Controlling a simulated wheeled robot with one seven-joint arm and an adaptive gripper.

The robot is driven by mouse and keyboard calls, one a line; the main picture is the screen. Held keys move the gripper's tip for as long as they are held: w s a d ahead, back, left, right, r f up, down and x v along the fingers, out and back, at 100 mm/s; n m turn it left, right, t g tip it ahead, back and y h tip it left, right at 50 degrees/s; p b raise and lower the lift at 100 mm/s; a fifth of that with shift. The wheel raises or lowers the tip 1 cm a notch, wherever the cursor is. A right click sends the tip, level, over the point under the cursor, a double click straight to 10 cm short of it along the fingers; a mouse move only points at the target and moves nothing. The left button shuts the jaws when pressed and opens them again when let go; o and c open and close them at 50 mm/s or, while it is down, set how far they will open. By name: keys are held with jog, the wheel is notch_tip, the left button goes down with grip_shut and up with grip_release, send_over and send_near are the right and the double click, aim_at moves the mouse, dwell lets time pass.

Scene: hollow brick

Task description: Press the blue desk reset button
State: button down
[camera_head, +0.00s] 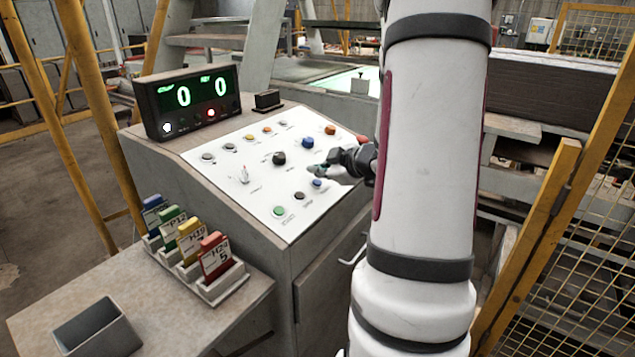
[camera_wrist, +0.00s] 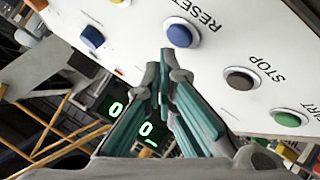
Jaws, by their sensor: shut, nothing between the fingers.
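The blue reset button (camera_wrist: 179,34) sits in a pale ring on the white panel, with the word RESET beside it in the wrist view. In the head view it is the blue button (camera_head: 317,184) at the panel's lower right, partly hidden by my gripper. My gripper (camera_head: 318,171) is shut and empty, its fingertips over the panel just by the button. In the wrist view my gripper's tips (camera_wrist: 165,56) meet just below and left of the button. I cannot tell whether they touch the panel.
Close by are the dark STOP button (camera_wrist: 240,78) and green START button (camera_wrist: 287,118). A second blue knob (camera_head: 307,142) lies farther up the panel (camera_head: 225,165). A display (camera_head: 190,100) showing two zeros stands at the back left. Coloured tags (camera_head: 190,240) stand in a rack in front.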

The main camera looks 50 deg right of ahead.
aim_at(323, 191)
jog(key=shift+f, duration=0.15)
jog(key=shift+w+f, duration=0.1)
jog(key=shift+f, duration=0.15)
jog(key=shift+w+f, duration=0.1)
jog(key=shift+f, duration=0.3)
dwell(0.9)
jog(key=shift+r, duration=0.1)
jog(key=shift+s+r+p, duration=0.25)
jog(key=shift+r+p, duration=0.45)
jog(key=shift+p, duration=0.1)
jog(key=shift+r, duration=0.1)
jog(key=r+p, duration=0.2)
jog(key=s+r+p, duration=0.1)
jog(key=r+p, duration=0.1)
jog(key=shift+s+r+p, duration=0.15)
jog(key=shift+r+p, duration=0.15)
dwell(0.3)
dwell(0.8)
